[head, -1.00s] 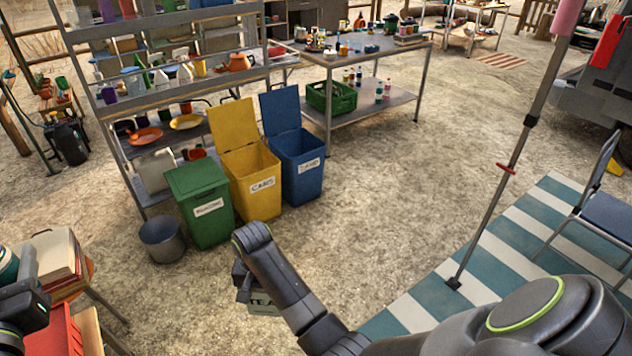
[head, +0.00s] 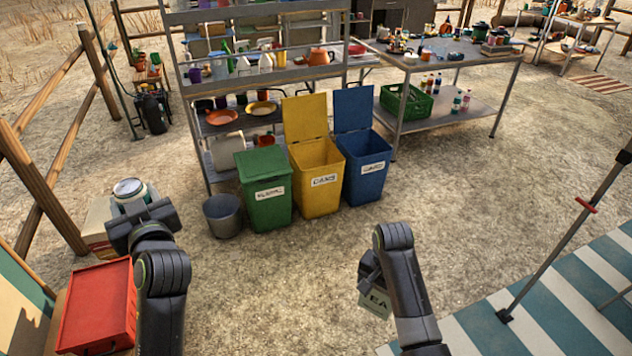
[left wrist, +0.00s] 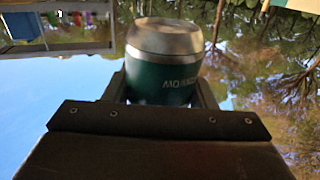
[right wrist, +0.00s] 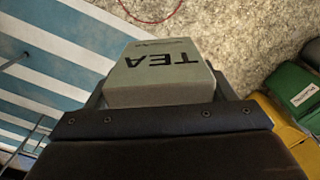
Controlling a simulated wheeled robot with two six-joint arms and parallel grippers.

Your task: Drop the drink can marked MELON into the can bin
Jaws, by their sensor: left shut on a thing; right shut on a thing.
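My left gripper (head: 140,222) is shut on a drink can (head: 130,190) and holds it up at the left of the head view. In the left wrist view the can (left wrist: 165,75) is dark green with a silver end; its white lettering is too blurred to read fully. The yellow bin (head: 316,187) has its lid up and a label reading CANS. It stands well apart from the can, further back and to the right. My right gripper (head: 370,277) is shut on a pale grey-green box (head: 375,301), marked TEA in the right wrist view (right wrist: 160,75).
A green bin (head: 268,207) with a shut lid and an open blue bin (head: 363,180) flank the yellow one. A grey bucket (head: 222,215) stands left of them. A red box (head: 97,308) is below my left arm. A shelf rack stands behind; the ground before the bins is clear.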

